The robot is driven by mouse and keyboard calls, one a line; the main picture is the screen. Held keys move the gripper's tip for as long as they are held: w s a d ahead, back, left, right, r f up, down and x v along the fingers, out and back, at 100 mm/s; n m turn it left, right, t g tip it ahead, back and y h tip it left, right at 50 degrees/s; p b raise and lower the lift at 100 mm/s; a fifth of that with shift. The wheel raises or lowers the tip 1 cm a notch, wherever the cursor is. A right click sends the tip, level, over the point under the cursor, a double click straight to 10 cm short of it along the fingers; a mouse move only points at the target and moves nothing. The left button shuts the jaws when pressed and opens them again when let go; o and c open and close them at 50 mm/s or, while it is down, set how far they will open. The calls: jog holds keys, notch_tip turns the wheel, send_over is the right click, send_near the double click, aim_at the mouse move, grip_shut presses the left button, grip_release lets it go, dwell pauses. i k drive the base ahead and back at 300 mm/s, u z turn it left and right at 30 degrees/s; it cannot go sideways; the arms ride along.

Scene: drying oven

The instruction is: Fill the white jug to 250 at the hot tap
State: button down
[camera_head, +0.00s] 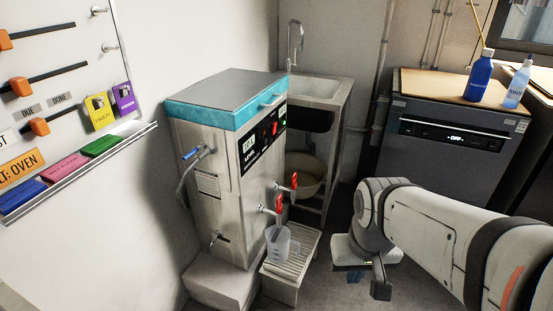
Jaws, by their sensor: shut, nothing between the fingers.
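The hot water boiler (222,170) is a tall steel box with a teal band at the top. Two taps with red handles stick out of its front, an upper tap (291,183) and a lower tap (277,203). The jug (281,245) looks pale and translucent and stands upright on the slatted drip stand (303,257), below the lower tap. Its fill level is too small to read. My gripper (372,283) is shut and empty, to the right of the jug and apart from it, pointing down.
A sink (318,88) stands behind the boiler, with a bucket (304,172) beneath it. A dark appliance (438,150) at the right carries a blue bottle (479,79) and a spray bottle (516,87). A whiteboard (60,110) hangs at the left. Some floor is clear between stand and appliance.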

aim_at(279, 206)
jog(key=z, duration=0.15)
jog(key=i, duration=0.85)
jog(key=u, duration=0.05)
